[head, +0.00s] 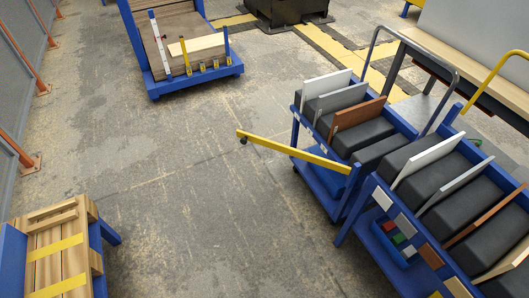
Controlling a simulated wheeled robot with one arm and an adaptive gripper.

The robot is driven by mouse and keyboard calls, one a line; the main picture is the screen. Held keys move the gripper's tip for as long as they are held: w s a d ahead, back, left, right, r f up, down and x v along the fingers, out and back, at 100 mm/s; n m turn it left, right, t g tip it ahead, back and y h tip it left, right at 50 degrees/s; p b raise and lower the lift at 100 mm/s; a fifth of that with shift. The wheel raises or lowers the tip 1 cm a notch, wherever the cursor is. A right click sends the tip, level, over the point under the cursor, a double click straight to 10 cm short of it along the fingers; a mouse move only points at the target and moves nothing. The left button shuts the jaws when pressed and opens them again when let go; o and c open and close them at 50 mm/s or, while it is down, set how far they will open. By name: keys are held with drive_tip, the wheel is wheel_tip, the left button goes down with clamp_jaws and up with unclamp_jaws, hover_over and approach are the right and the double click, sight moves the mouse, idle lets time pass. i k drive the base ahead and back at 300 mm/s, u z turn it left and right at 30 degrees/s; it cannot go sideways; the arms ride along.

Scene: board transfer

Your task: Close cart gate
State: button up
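A yellow bar (292,151), which looks like the cart gate, sticks out to the left from a blue cart (316,172) at the right. Its right end meets a blue post (348,192) at the cart's near corner. Its free left end has a small dark piece under it and hangs over open floor. The bar stands out at an angle from the cart's side, so the gate looks open. The cart holds dark blocks with white, grey and brown boards upright between them. My gripper is not in view.
A second blue cart (360,222) with slotted boards stands close at the near right. A blue cart (152,84) with boards is at the top. A strapped wooden stack (58,250) is at lower left. The concrete floor (190,190) between them is clear.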

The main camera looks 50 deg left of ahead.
sight(245, 137)
drive_tip(key=u, duration=1.8)
drive_tip(key=k, duration=0.6)
drive_tip(key=u, duration=1)
drive_tip(key=i, duration=0.9)
drive_tip(key=u, duration=0.85)
